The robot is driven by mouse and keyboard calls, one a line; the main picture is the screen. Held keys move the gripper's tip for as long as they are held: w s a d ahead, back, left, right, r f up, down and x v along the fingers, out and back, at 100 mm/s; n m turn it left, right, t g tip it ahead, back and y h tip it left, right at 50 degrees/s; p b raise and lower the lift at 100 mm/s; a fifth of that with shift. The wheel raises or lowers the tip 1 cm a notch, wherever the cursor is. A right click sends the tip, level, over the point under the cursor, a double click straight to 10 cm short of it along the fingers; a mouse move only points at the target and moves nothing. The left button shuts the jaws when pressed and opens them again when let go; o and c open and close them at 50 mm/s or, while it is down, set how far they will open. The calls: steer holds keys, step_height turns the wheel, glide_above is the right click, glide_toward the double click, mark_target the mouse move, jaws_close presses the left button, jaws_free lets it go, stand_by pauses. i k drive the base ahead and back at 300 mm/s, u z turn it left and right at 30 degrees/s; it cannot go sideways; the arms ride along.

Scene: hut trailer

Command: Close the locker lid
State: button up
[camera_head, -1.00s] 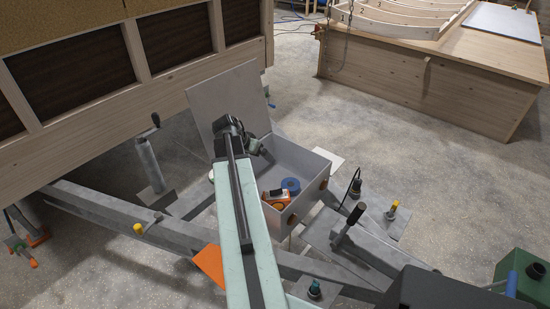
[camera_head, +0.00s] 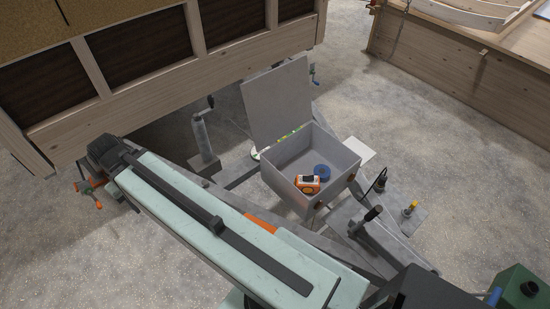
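The grey locker (camera_head: 333,165) stands open on the trailer's frame, right of centre. Its lid (camera_head: 277,108) is raised, standing nearly upright at the locker's back left side. My arm reaches from the bottom of the picture to the left, well away from the lid and locker. The dark end (camera_head: 105,152) of my arm shows at the left; my gripper's fingers are not visible there.
The hut's wooden wall (camera_head: 150,84) runs along the upper left. A jack post with a crank (camera_head: 203,140) stands left of the lid. A black-handled lever (camera_head: 368,219) rises from the frame right of the locker. A wooden bench (camera_head: 460,85) is at upper right, with clear floor before it.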

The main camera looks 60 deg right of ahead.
mark_target(277, 101)
steer(key=z, duration=2.1)
